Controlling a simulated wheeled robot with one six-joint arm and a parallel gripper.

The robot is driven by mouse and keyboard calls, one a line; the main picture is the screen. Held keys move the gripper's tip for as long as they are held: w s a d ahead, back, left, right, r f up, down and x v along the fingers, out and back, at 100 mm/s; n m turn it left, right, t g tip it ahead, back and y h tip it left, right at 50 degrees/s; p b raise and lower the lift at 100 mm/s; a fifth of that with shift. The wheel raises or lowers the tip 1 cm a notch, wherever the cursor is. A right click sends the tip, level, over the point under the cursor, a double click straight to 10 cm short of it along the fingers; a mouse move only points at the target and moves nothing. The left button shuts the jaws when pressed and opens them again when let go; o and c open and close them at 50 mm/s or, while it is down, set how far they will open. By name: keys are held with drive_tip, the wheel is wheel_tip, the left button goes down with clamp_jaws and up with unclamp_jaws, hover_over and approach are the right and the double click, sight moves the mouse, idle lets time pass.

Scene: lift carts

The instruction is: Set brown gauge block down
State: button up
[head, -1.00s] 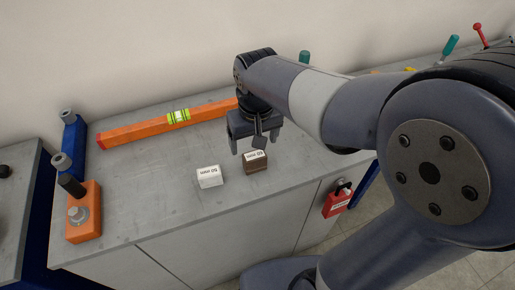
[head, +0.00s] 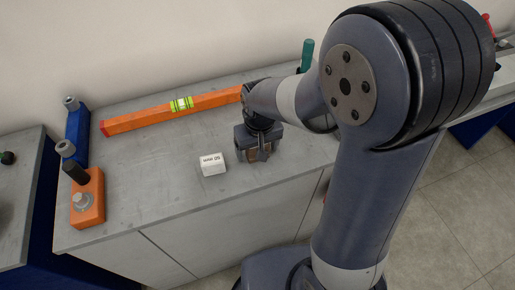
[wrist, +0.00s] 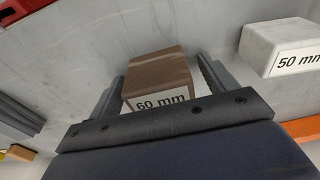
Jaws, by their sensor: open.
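The brown gauge block (wrist: 158,75), marked 60 mm, stands on the grey bench top (head: 150,190). In the head view it is mostly hidden behind my gripper (head: 258,156). My gripper is lowered over the block, with one finger on each side. In the wrist view the fingers of my gripper (wrist: 160,72) are open, with a narrow gap visible beside the block.
A white 50 mm block (head: 213,164) stands close to the left of my gripper. An orange spirit level (head: 150,116) lies behind. An orange fixture (head: 88,200) and a blue one (head: 77,135) stand at the left. The bench front between is clear.

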drive_tip(key=shift+c, duration=0.2)
drive_tip(key=shift+r, duration=0.1)
drive_tip(key=c, duration=1.3)
